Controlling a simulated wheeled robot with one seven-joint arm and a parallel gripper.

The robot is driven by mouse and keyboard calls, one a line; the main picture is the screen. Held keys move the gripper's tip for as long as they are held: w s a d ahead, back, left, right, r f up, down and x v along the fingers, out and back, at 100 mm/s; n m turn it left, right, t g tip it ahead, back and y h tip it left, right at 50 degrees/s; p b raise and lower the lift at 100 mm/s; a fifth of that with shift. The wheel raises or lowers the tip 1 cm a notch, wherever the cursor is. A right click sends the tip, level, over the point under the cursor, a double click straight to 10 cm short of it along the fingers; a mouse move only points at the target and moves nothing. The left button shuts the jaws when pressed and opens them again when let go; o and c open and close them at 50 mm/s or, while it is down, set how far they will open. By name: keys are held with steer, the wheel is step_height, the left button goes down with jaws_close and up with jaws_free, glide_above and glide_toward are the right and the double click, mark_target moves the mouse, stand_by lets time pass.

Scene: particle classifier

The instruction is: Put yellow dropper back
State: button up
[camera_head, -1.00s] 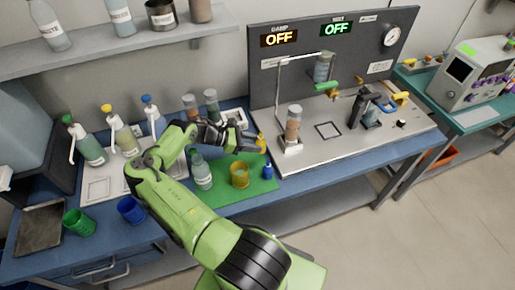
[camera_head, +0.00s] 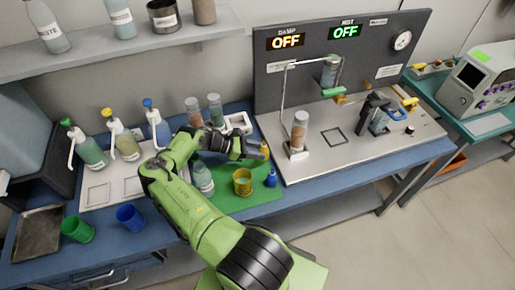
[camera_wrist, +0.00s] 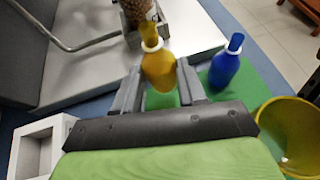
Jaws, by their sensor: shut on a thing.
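The yellow dropper bottle (camera_wrist: 158,68), with a white collar and yellow tip, is upright between the two fingers of my gripper (camera_wrist: 160,80) in the wrist view. The fingers are shut on its body. In the head view the yellow dropper (camera_head: 264,149) is small and partly hidden by my gripper (camera_head: 258,152), at the back right of the green mat (camera_head: 225,202). Whether its base touches the mat is unclear. A blue dropper bottle (camera_head: 271,179) stands nearer on the mat; it also shows to the right in the wrist view (camera_wrist: 226,66).
A yellow cup (camera_head: 242,183) stands beside the blue dropper. A white holder (camera_head: 238,122) with square openings lies behind my gripper. The metal panel station (camera_head: 360,150) with a brown-filled bottle (camera_head: 299,132) is close on the right. Several pump bottles stand left.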

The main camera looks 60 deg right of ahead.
steer(key=shift+f, duration=2.15)
steer(key=shift+f+b, duration=0.2)
steer(key=shift+b, duration=0.1)
steer(key=o, duration=1.1)
steer(key=shift+c, duration=0.2)
steer(key=b+v, duration=0.1)
steer(key=v, duration=0.6)
steer(key=shift+w+a+r, duration=0.1)
steer(key=shift+a+r, duration=0.05)
steer(key=shift+r, duration=0.1)
